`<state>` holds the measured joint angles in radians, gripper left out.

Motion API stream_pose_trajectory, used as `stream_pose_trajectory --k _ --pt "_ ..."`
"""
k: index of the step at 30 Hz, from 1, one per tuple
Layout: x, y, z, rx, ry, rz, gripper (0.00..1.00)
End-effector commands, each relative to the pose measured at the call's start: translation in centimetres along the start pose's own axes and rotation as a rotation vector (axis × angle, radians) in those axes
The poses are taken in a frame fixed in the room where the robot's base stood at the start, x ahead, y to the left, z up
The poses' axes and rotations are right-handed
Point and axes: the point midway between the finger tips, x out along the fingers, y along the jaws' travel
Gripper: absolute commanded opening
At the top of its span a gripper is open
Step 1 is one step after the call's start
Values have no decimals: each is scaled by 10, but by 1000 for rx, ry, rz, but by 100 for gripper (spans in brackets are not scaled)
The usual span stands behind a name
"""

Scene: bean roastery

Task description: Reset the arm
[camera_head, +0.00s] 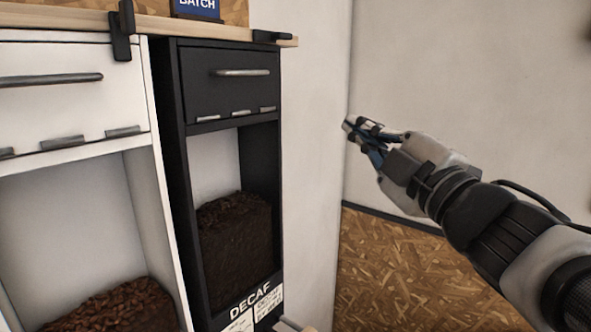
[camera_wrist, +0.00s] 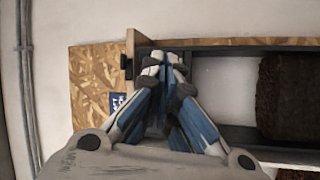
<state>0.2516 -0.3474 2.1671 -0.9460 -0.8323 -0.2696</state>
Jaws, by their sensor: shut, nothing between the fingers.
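My gripper (camera_head: 350,125) is at the right in the head view, raised in front of the bare wall and to the right of the dark cabinet. Its fingers are together with nothing between them. In the wrist view the gripper (camera_wrist: 163,62) shows in the middle, with its two fingertips close together. Behind it in that view are the dark cabinet and its brown contents. In the head view a clear gap lies between the fingertips and the cabinet.
A black cabinet (camera_head: 173,130) labelled DECAF holds dark coffee in its open lower bay. A white cabinet (camera_head: 140,170) with brown beans stands left of it. Both have closed fronts with handles. A wooden shelf (camera_head: 180,28) runs above. Open wall space surrounds my gripper.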

Motion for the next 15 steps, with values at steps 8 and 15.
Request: stream_pose_trajectory --k 8,15 --pt "-100 -126 117 447 -624 -28 0" --pt "-214 -265 142 816 -1051 -176 0"
